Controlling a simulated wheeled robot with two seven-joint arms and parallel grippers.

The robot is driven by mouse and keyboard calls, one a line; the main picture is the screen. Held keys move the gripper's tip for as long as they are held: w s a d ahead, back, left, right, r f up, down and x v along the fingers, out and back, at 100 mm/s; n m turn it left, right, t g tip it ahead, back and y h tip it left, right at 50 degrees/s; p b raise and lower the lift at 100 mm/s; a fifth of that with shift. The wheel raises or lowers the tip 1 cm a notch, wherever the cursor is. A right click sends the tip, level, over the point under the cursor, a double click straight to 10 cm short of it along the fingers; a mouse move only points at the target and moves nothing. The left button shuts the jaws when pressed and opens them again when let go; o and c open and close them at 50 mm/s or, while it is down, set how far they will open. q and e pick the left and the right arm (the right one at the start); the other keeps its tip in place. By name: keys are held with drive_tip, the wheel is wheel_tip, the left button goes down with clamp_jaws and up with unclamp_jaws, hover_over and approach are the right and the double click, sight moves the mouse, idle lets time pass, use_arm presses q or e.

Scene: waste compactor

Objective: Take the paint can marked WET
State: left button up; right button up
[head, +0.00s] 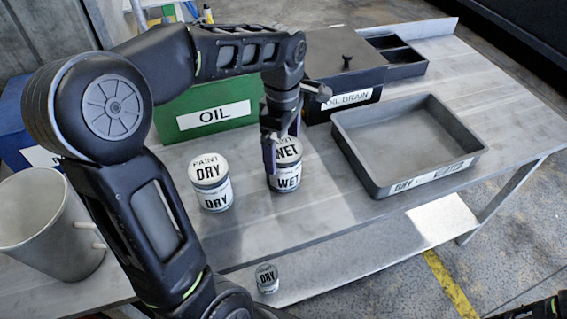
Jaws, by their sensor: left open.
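The paint can marked WET (287,180) stands upright on the grey bench, with WET on its lid and on its front label. My left gripper (280,150) is open and points down at this can from above. One finger overlaps the left side of the lid in the picture, and the other is by the far side. I cannot tell whether the fingers touch the can. A similar paint can marked DRY (211,183) stands just left of it.
A smaller-looking DRY can (266,278) stands lower, near the front. A green OIL box (215,115) and a dark OIL DRAIN box (345,80) stand behind. A grey DRY tray (455,158) is at right, empty. A pale mug-like container (45,225) is at left.

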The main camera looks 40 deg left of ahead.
use_arm(q)
drive_tip(key=shift+d+f+p, duration=0.2)
drive_tip(key=shift+f+p, duration=0.25)
drive_tip(key=shift+f, duration=2.15)
drive_tip(key=c, duration=1.9)
drive_tip(key=shift+r, duration=0.1)
wheel_tip(320, 180, up, 10)
drive_tip(key=shift+f+b, duration=0.1)
drive_tip(key=shift+b, duration=0.25)
